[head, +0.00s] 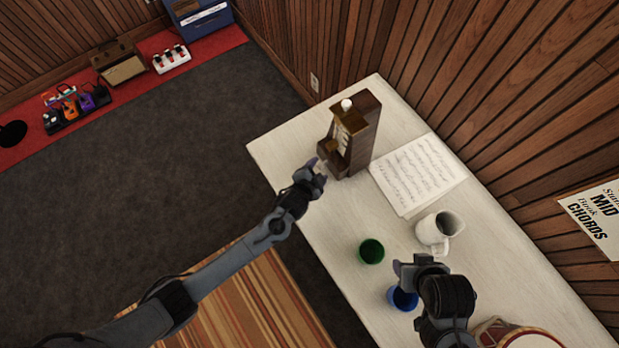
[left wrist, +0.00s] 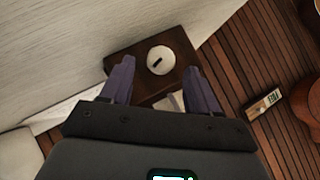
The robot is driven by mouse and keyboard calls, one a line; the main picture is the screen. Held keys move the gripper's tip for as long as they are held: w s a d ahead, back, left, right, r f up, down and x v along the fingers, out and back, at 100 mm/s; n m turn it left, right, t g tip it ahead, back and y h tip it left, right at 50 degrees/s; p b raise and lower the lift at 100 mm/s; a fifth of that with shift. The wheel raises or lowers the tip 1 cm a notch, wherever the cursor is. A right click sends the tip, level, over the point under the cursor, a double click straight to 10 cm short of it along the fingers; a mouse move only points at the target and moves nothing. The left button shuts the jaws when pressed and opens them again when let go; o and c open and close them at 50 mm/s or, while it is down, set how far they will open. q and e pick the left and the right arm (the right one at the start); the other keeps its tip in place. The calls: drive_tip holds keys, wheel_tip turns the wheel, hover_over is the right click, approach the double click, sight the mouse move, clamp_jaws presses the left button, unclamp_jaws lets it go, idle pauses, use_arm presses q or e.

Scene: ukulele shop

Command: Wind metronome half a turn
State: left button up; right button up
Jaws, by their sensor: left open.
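The dark brown wooden metronome (head: 366,125) stands on the far left end of the pale table, with a white round knob (head: 347,104) near its top. In the left wrist view, the brown body (left wrist: 128,48) carries a white round knob with a dark slot (left wrist: 160,57). My left gripper (head: 318,170) is open beside the metronome's lower left side in the head view. In the left wrist view, the knob appears between its purple-grey fingers (left wrist: 158,72); I see no contact. My right gripper (head: 405,268) hangs near the blue cup; its opening is unclear.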

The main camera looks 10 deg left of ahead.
use_arm(q)
drive_tip(key=v, duration=0.8)
drive_tip(key=shift+s+r, duration=0.15)
drive_tip(key=shift+s, duration=0.1)
